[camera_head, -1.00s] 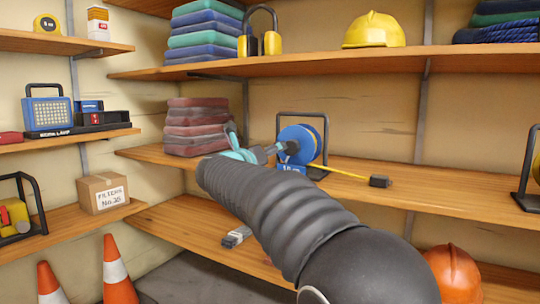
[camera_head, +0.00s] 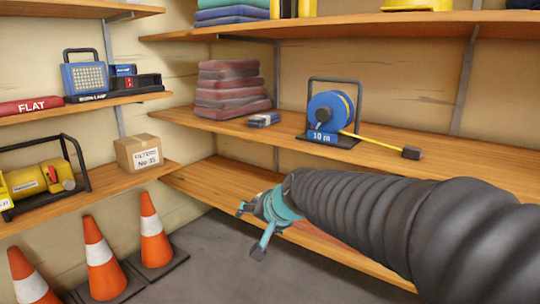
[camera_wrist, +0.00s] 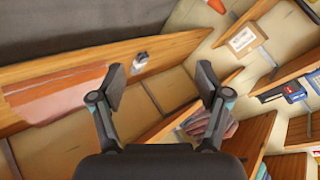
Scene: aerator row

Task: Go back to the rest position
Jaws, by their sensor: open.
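My gripper (camera_head: 249,231) hangs low in front of the lower shelf of the back wall in the head view, its teal fingers spread and nothing between them. The wrist view shows the two dark fingers (camera_wrist: 160,78) wide apart and empty. A small grey item (camera_wrist: 139,62) lies on a shelf beyond the fingers in the wrist view. My arm hides part of the lower shelf.
A cardboard box (camera_head: 138,153) and a yellow machine (camera_head: 40,180) sit on the left shelf. Orange cones (camera_head: 101,260) stand on the floor at the left. The reel's yellow cable ends in a dark plug (camera_head: 411,153). Bare floor (camera_head: 215,260) lies below my gripper.

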